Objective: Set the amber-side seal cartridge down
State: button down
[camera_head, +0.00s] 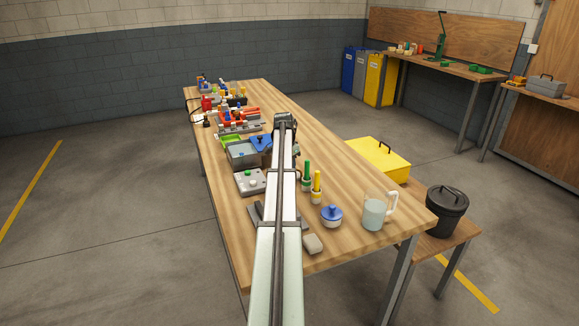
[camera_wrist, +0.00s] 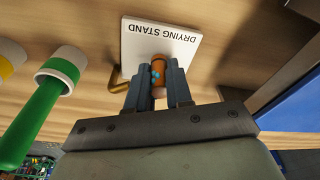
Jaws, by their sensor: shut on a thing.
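My gripper (camera_wrist: 158,75) is shut on the amber-side seal cartridge (camera_wrist: 157,60), a small amber cylinder with teal marks, seen between the two blue-grey fingers in the wrist view. A white card reading DRYING STAND (camera_wrist: 155,35) appears upside down just beyond the cartridge. A bent brass-coloured rod (camera_wrist: 118,82) shows beside the left finger. I cannot tell whether the cartridge touches the card or the rod. In the head view my gripper (camera_head: 285,118) is at the far end of my arm over the workbench, and the cartridge cannot be made out there.
Green-handled (camera_head: 307,172) and yellow-handled (camera_head: 317,185) tools stand in white cups right of my arm. A blue-lidded pot (camera_head: 332,216) and a water jug (camera_head: 375,213) are nearer. A grey bin (camera_head: 242,155) stands left of my arm. The bench's right edge is mostly clear.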

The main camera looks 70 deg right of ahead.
jog(key=shift+f, duration=0.1)
jog(key=c, duration=1.3)
grip_release()
notch_tip(320, 180, up, 12)
jog(key=a, duration=0.1)
jog(key=shift+w+a, duration=0.35)
